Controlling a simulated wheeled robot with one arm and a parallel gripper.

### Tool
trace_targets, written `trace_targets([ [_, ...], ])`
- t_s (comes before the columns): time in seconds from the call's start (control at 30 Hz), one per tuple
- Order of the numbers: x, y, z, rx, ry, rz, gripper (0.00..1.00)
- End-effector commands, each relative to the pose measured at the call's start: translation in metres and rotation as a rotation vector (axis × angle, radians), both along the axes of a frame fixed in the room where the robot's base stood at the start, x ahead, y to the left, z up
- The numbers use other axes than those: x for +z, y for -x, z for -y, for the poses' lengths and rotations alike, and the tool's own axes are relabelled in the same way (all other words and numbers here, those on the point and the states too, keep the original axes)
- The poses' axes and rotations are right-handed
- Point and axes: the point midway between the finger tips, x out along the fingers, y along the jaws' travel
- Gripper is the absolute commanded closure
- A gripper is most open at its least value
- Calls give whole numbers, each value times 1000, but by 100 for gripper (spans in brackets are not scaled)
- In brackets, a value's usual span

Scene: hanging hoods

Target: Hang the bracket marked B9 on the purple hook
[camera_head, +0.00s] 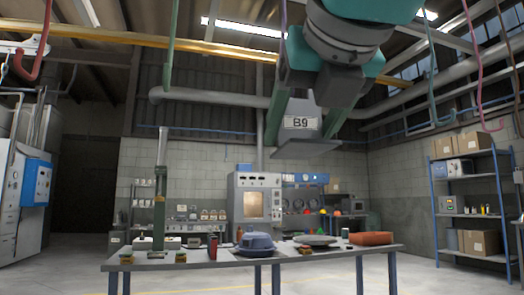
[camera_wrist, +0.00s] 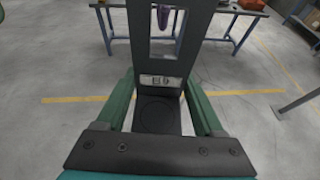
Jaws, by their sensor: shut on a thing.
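The grey bracket (camera_head: 308,103) carries a white plate reading B9. My gripper (camera_head: 302,130) is shut on it, a green finger on each side, and holds it high above the table. In the wrist view the bracket (camera_wrist: 196,32) rises from between the fingers, with a rectangular window in its upright part. A purple piece (camera_wrist: 163,18), apparently a hook end, shows through that window; I cannot tell whether it touches. In the head view a thin purple rod (camera_head: 283,18) hangs just left of my gripper; its lower end is hidden.
Other hooks hang around: a red one (camera_head: 31,72) at far left, a green rod (camera_head: 171,45), a teal one (camera_head: 434,85) and a crimson one (camera_head: 476,75) at right. A table (camera_head: 190,261) with several items stands below. A shelf rack (camera_head: 497,185) stands at right.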

Motion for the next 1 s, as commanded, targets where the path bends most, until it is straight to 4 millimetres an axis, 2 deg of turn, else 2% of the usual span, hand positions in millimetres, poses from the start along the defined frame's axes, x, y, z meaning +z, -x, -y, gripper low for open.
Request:
trace_targets([
  [1.0,1,-33,-10,0,-1,3,100],
])
